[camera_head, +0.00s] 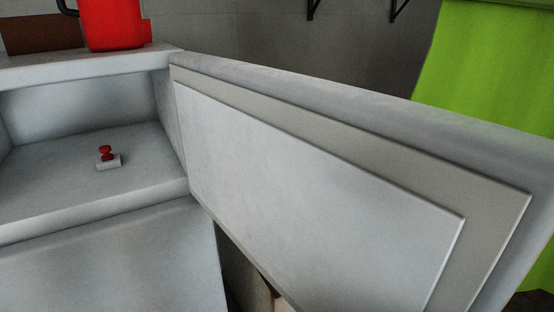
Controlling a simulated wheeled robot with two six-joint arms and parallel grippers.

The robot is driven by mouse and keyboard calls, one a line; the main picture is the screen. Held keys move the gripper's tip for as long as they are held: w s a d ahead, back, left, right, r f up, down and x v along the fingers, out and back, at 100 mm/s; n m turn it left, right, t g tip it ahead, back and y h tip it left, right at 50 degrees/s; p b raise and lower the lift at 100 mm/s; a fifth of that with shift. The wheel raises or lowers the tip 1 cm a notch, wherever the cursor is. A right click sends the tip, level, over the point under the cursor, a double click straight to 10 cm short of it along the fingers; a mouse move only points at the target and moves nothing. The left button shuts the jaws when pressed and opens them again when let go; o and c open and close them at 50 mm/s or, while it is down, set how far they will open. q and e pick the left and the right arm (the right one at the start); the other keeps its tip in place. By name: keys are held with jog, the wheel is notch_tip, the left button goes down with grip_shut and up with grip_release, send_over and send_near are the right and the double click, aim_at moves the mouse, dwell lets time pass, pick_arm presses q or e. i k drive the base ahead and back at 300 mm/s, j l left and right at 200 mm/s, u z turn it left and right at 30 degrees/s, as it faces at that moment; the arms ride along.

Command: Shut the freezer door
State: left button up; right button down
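The freezer door (310,190) stands wide open, swung out to the right from its hinge side near the freezer's right edge. Its white inner panel and grey seal face me. The open freezer compartment (75,110) is at the left, with a small red-and-white object (108,160) on its floor. Neither gripper is in view. The door's outer side is hidden, and its far right end runs close to the picture's right edge.
A red container with a black handle (113,25) and a brown item (42,32) stand on top of the freezer. A bright green surface (480,70) is behind the door at the right. Black brackets (398,8) are on the grey wall. A lower white front (110,265) is below the compartment.

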aim_at(344, 197)
jog(key=l+u, duration=0.2)
jog(key=u, duration=0.15)
jog(key=l+u, duration=0.15)
jog(key=u, duration=0.25)
jog(key=l+u, duration=0.2)
jog(key=u, duration=0.15)
jog(key=k+l+u, duration=0.1)
jog(key=l, duration=0.25)
jog(key=k+l+u, duration=0.1)
jog(key=l, duration=0.3)
jog(key=k+l+u, duration=0.1)
jog(key=k+l, duration=0.15)
jog(key=k+l+u, duration=0.1)
jog(key=l, duration=0.3)
jog(key=k+l, duration=0.05)
